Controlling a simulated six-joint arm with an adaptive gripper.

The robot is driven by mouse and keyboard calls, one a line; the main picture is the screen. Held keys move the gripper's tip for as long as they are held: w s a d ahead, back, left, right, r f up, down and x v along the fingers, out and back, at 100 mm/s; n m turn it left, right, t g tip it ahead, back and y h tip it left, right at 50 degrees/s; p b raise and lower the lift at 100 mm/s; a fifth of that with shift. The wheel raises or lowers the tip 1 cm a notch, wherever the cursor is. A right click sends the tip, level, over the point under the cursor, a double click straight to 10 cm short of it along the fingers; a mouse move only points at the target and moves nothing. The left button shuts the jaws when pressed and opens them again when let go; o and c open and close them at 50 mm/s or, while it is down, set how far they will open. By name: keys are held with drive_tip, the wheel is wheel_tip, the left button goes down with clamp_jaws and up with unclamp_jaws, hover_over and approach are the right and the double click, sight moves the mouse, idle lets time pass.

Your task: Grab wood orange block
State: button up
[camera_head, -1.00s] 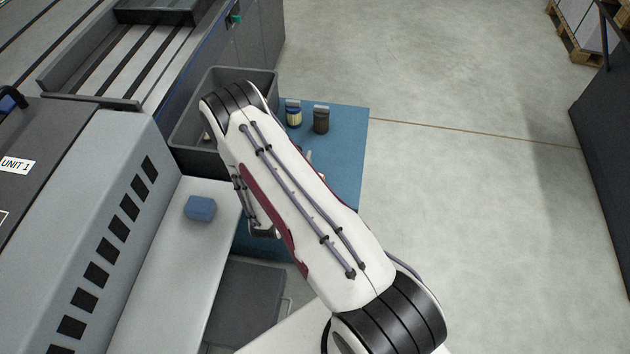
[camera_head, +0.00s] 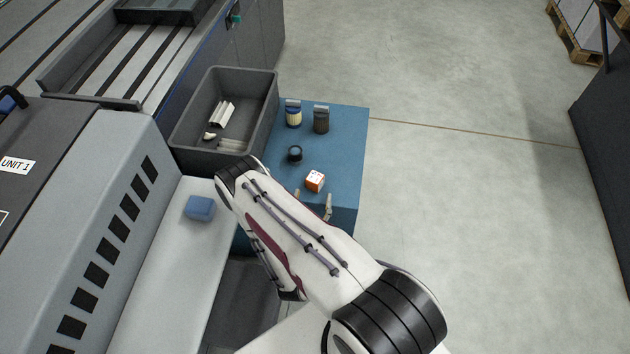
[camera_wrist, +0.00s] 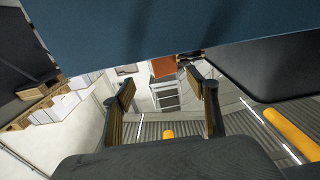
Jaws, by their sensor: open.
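The orange block (camera_head: 315,181), a small cube with white on its upper face, sits near the front edge of the blue table (camera_head: 345,150) in the head view. My gripper (camera_head: 313,202) is open just in front of the block, its two fingertips spread on the near side and apart from it. My arm hides most of the gripper body. In the wrist view my open gripper (camera_wrist: 160,88) has nothing between its fingers. An orange-brown patch shows below the blue surface (camera_wrist: 150,25) there; I cannot tell whether it is the block.
A small dark round object (camera_head: 295,154) stands behind and left of the block. Two jars, one yellowish (camera_head: 293,116) and one dark (camera_head: 321,120), stand farther back. A grey bin (camera_head: 180,137) holds white pieces. A blue item (camera_head: 200,208) lies on the machine's pale ledge.

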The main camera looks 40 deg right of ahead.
sight(314, 184)
idle(0.4)
drive_tip(key=shift+x, duration=1.25)
drive_tip(key=shift+w, duration=0.1)
drive_tip(key=shift+r+x, duration=0.2)
drive_tip(key=shift+x, duration=0.8)
drive_tip(key=shift+r+x, duration=0.2)
drive_tip(key=shift+x, duration=0.75)
drive_tip(key=shift+w+d, duration=0.35)
drive_tip(key=shift+w, duration=0.2)
drive_tip(key=c, duration=1.4)
